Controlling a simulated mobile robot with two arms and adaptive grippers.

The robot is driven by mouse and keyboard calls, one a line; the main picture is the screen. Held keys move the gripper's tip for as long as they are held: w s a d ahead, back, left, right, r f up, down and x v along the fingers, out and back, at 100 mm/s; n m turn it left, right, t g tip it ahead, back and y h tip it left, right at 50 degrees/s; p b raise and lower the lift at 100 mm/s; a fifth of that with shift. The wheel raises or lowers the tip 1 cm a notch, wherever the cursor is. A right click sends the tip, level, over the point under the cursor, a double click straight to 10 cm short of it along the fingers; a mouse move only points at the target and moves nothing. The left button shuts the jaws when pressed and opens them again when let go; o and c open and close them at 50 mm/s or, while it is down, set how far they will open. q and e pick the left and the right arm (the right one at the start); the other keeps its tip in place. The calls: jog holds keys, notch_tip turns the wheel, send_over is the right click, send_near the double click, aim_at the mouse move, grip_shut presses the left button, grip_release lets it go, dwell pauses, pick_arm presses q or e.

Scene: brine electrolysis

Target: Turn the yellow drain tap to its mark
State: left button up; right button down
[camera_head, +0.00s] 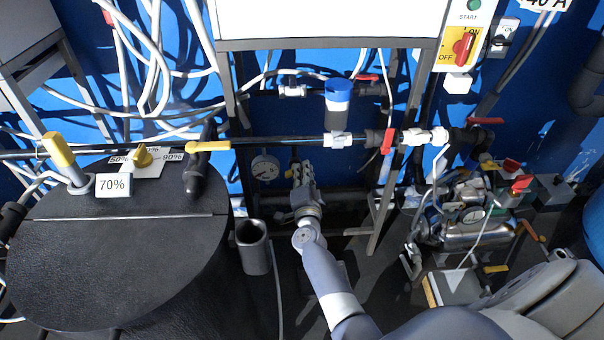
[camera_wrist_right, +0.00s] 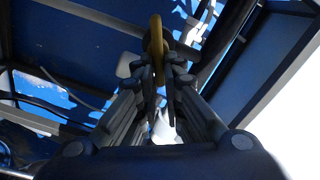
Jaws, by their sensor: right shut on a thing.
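The yellow drain tap shows in the right wrist view as a yellow handle (camera_wrist_right: 156,38) between the fingertips. In the head view only a small yellow part (camera_head: 293,170) of it shows, low behind the pipework and beside a round gauge (camera_head: 265,168). My right gripper (camera_head: 301,172) reaches in from the front and is shut on this handle; it also shows in the wrist view (camera_wrist_right: 160,75). The gripper hides most of the tap in the head view, and I cannot make out its mark. My left gripper is not in view.
A horizontal pipe with red-handled valves (camera_head: 388,142) and a blue-capped filter (camera_head: 338,100) runs above the gripper. A frame leg (camera_head: 383,215) stands to its right. A grey open cylinder (camera_head: 253,247) and a large black tank (camera_head: 110,265) are to its left.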

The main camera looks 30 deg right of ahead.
jog(key=m+b, duration=0.1)
jog(key=m, duration=0.1)
jog(key=f+m+b, duration=0.1)
jog(key=m, duration=0.2)
jog(key=shift+s+d+f, duration=0.1)
jog(key=shift+f, duration=0.1)
jog(key=shift+m, duration=0.3)
jog(key=c, duration=1.7)
grip_release()
jog(key=shift+r, duration=0.1)
